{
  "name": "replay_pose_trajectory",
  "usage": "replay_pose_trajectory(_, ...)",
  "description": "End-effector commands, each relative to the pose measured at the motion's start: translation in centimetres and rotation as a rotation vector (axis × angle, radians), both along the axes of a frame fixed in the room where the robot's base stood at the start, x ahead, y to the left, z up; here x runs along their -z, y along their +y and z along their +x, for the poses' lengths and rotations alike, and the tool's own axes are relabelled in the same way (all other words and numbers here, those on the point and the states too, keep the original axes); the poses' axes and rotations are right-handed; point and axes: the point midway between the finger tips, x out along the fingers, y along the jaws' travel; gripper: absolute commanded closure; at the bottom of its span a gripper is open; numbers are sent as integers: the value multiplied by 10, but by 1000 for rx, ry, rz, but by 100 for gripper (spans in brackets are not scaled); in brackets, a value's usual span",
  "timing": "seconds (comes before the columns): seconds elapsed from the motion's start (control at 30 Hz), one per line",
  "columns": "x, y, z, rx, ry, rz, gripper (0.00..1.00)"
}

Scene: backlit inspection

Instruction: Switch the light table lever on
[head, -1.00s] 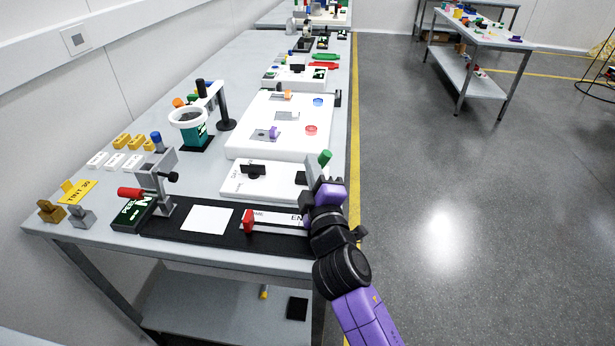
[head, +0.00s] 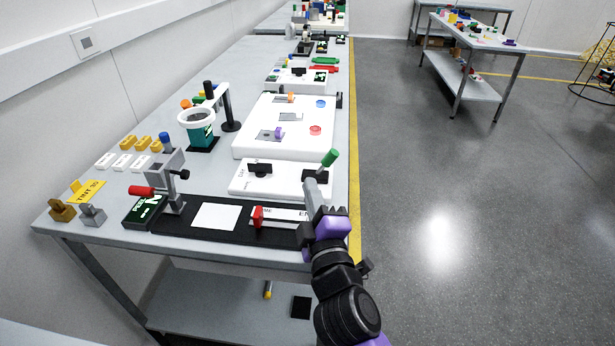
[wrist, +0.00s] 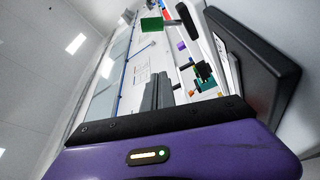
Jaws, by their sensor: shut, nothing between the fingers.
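The lever with a green handle (head: 329,158) stands at the right end of a small white panel (head: 238,183) near the table's right edge, tilted up and to the right. In the wrist view the green handle (wrist: 152,25) is at the top, left of its dark mount. My gripper (head: 312,179) is shut and empty. Its grey fingers point up and away, just below and left of the green handle, and overlap the lever's base in the head view. Whether they touch the lever cannot be told. In the wrist view my fingers (wrist: 157,92) stand below the handle, with a visible gap.
A black plate (head: 180,235) with a red-handled slider (head: 258,217) lies in front. A toggle clamp with a red grip (head: 141,191) stands at left. A large white box (head: 253,140) lies behind the panel. The aisle on the right is clear.

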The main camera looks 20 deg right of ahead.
Motion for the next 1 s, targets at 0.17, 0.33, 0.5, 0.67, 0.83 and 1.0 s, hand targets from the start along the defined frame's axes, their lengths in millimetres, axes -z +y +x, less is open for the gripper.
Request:
replay_pose_trajectory(0.17,4,4,-16,0,1,0,100)
replay_pose_trajectory(0.33,3,5,-20,0,-1,0,100)
replay_pose_trajectory(0.5,3,5,-20,0,-1,0,100)
replay_pose_trajectory(0.67,3,5,-20,0,0,0,100)
replay_pose_trajectory(0.83,2,6,-19,-10,-11,18,100)
replay_pose_trajectory(1.0,-17,26,-31,-139,-101,210,100)
